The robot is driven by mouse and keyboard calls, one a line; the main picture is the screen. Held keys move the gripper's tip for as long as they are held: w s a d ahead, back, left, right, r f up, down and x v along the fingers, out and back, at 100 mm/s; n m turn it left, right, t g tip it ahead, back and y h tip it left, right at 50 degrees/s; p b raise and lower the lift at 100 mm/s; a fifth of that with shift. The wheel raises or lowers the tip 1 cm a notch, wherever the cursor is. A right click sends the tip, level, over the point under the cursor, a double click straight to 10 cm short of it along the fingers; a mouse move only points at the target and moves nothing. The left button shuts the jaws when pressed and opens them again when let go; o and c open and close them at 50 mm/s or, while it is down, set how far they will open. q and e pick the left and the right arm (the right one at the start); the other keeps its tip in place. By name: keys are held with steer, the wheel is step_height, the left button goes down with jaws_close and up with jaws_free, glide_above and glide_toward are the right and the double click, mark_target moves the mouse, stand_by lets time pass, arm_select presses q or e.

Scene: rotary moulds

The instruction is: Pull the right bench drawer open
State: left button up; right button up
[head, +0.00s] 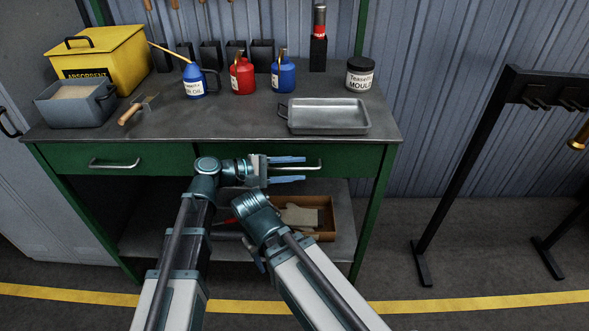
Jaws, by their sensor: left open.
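The right bench drawer (352,160) has a green front under the right half of the bench top and looks closed. Its metal bar handle (314,167) shows at its right end; my left gripper covers the rest. My left gripper (290,169) is open, pointing right in front of the drawer. Its blue fingers lie above and below the handle's line in the picture; whether they touch it I cannot tell.
The left drawer (70,158) is closed. On the bench top (235,122) stand a metal tray (328,117), a grey bin (77,106), oil cans and a dark jar (360,74). A cardboard box (325,215) lies on the lower shelf. A black rack (462,160) stands right; floor between is clear.

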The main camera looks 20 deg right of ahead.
arm_select(q)
jaws_close()
stand_by(1.4)
